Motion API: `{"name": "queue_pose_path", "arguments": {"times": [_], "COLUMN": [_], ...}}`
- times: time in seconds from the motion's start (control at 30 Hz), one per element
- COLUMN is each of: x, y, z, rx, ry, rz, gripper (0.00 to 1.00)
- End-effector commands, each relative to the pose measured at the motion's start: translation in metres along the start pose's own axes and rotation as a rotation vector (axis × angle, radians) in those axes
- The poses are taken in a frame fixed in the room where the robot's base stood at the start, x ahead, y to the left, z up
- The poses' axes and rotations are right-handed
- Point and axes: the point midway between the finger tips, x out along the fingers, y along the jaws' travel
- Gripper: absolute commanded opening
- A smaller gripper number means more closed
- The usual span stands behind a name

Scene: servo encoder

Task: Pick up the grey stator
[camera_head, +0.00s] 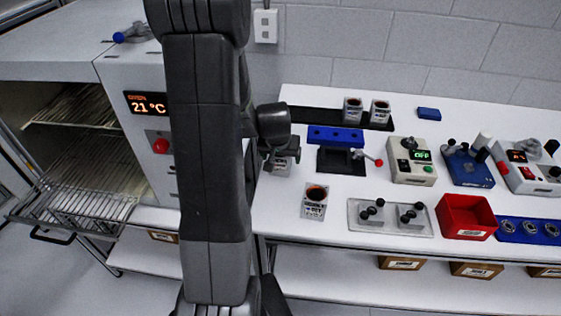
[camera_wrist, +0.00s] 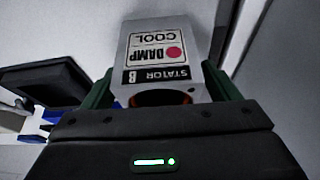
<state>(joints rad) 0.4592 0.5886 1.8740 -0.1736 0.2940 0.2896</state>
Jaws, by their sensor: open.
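A grey stator (camera_wrist: 165,50) fills the upper middle of the wrist view. Its label reads STATOR B and DAMP COOL with a red dot, upside down. My gripper (camera_wrist: 165,92) is open, with green fingers on either side of the stator; I cannot tell whether they touch it. In the head view my gripper (camera_head: 272,152) is at the table's left part, just above a labelled grey stator (camera_head: 281,166), which it partly hides. Another grey stator (camera_head: 315,201) with a copper-coloured top stands nearer the front edge. Two more stators, one left (camera_head: 352,110) and one right (camera_head: 380,114), stand at the back.
A blue-topped black fixture (camera_head: 337,137) with a red-knobbed lever stands just right of my gripper. An open oven (camera_head: 80,130) is at left.

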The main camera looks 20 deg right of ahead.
Motion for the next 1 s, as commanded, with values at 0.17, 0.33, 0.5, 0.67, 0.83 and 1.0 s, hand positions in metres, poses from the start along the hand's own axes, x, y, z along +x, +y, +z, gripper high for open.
{"name": "queue_pose_path", "arguments": {"times": [0.17, 0.33, 0.5, 0.67, 0.83, 1.0], "x": [0.0, 0.0, -0.001, -0.002, -0.013, -0.038], "y": [0.0, 0.0, 0.0, 0.0, 0.0, 0.0], "z": [0.0, 0.0, -0.001, -0.001, -0.007, -0.018], "rx": [0.0, 0.0, -0.001, -0.001, -0.002, -0.001], "ry": [0.0, 0.001, 0.003, 0.003, 0.007, 0.009], "rz": [0.0, 0.0, 0.0, 0.0, 0.0, 0.0], "gripper": [0.68, 0.35, 0.14, 0.14, 0.14, 0.14]}}
